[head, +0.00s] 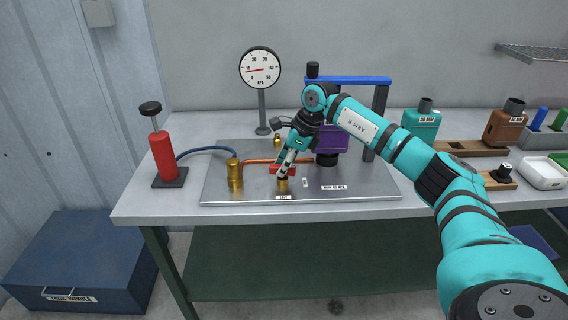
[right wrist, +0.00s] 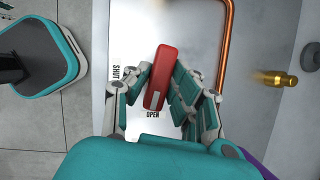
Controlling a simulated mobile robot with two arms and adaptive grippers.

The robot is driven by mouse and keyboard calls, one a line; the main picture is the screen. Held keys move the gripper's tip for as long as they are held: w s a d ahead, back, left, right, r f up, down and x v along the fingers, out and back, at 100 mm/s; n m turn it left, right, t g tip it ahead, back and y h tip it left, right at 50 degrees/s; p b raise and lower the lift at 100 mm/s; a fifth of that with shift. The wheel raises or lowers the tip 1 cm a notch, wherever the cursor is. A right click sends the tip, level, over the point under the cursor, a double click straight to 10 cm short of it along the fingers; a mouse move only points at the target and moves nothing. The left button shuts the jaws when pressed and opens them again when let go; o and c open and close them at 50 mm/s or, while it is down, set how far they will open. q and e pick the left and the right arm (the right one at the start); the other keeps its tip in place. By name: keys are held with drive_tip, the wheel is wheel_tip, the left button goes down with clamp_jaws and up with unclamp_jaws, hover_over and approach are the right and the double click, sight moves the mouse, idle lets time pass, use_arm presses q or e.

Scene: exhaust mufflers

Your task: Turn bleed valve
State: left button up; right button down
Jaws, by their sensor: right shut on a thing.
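The red bleed valve handle (head: 276,169) sits on a brass body (head: 283,185) at the front middle of the grey plate. My right gripper (head: 284,167) reaches down onto it and is shut on it. In the right wrist view the red handle (right wrist: 160,78) lies between the fingers, slightly tilted. Its lower end points near the "OPEN" label (right wrist: 152,114), and the "SHUT" label (right wrist: 116,72) is to its left. The fingers hide part of the handle in the head view. My left gripper is not in view.
A dial gauge (head: 260,68) stands behind the plate (head: 225,185). A red hand pump (head: 163,155) joins a brass fitting (head: 235,174) by a blue hose. A copper pipe (right wrist: 225,40) runs beside the valve. A purple block (head: 332,138) under a blue bar is close to my right arm.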

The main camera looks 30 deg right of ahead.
drive_tip(key=shift+r+n+g+y, duration=0.1)
drive_tip(key=shift+n+g+y, duration=0.2)
drive_tip(key=shift+n, duration=0.7)
drive_tip(key=c, duration=1.2)
unclamp_jaws()
drive_tip(key=shift+o, duration=0.2)
drive_tip(key=v, duration=1.2)
